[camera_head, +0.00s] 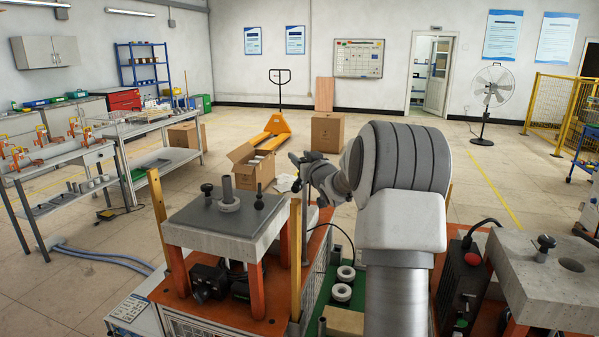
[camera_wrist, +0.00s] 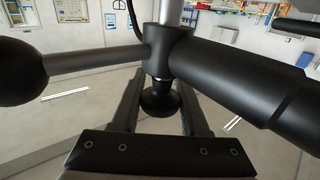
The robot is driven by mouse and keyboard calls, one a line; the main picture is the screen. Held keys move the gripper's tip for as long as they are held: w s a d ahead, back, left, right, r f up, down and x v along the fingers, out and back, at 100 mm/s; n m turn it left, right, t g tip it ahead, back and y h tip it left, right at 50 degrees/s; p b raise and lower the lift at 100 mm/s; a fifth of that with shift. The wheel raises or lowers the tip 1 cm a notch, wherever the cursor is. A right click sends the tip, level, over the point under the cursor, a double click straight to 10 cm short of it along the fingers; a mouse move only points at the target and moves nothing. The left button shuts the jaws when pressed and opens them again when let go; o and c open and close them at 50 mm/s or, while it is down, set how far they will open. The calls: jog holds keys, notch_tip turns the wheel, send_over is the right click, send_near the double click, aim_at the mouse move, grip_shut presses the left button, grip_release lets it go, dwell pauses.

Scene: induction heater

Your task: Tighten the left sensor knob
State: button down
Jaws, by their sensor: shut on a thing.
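In the wrist view, a small black rounded knob (camera_wrist: 160,98) sits under a black upright clamp body (camera_wrist: 167,45) with a metal rod through its top. My gripper (camera_wrist: 160,90) has one finger on each side of the knob and is shut on it. The exact contact faces are hard to make out. A black bar with a large ball end (camera_wrist: 20,71) runs left from the clamp, and a thick black cylinder (camera_wrist: 245,75) runs right. In the head view, my arm hides most of this area; only small dark parts (camera_head: 310,172) show at its end.
A grey-topped stand (camera_head: 225,218) with black knobs and a metal post is left of my arm. Another grey slab (camera_head: 545,275) with a black knob and a hole is at right. White rings (camera_head: 342,292) lie on the green surface between. Cardboard boxes (camera_head: 250,166) stand behind.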

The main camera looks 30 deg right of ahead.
jog(key=shift+d+f+m+h+b, duration=0.15)
jog(key=shift+m+h+b, duration=0.55)
jog(key=shift+h+b, duration=0.65)
jog(key=shift+g+b, duration=0.3)
jog(key=shift+b, duration=0.05)
jog(key=shift+c, duration=2.2)
grip_release()
jog(key=shift+s, duration=0.1)
jog(key=v, duration=1.7)
jog(key=shift+s, duration=0.25)
jog(key=shift+d+r, duration=0.15)
jog(key=shift+r, duration=0.15)
